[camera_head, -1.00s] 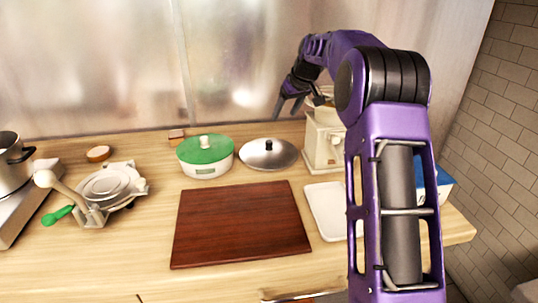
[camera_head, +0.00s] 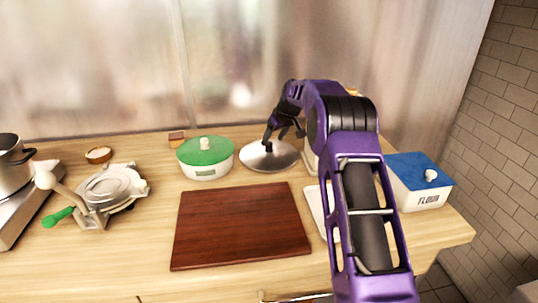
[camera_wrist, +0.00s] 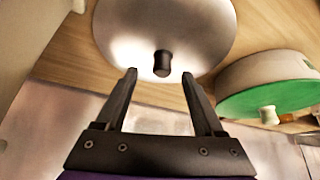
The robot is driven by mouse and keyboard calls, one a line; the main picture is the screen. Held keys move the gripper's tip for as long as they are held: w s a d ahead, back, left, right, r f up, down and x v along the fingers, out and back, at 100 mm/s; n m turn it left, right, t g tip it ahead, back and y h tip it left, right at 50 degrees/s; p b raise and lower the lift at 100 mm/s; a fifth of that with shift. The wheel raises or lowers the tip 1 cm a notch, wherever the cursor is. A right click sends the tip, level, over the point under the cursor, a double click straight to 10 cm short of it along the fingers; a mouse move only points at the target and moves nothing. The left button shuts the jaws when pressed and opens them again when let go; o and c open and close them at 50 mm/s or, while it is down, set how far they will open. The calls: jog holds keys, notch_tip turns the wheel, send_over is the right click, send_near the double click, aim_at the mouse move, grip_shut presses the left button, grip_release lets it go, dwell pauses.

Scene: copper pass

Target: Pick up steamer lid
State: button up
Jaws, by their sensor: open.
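The steamer lid (camera_head: 262,160) is a round silver metal dome with a dark knob. It lies on the wooden counter, right of the green-lidded pot. In the wrist view the lid (camera_wrist: 205,30) fills the top middle, and its black knob (camera_wrist: 162,64) stands just beyond the fingertips, roughly centred between them. My gripper (camera_head: 283,133) is above the lid near its knob, which it partly hides in the head view. In the wrist view my gripper (camera_wrist: 160,73) is open, with nothing between the fingers.
A white pot with a green lid (camera_head: 205,153) stands close left of the steamer lid. A brown cutting board (camera_head: 240,225) lies in front. A white box with a blue lid (camera_head: 418,170) marked flour is at the right. A pale appliance behind my arm is mostly hidden.

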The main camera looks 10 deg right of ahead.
aim_at(270, 143)
jog(key=shift+x, duration=2)
jog(key=shift+s+a, duration=0.15)
grip_shut()
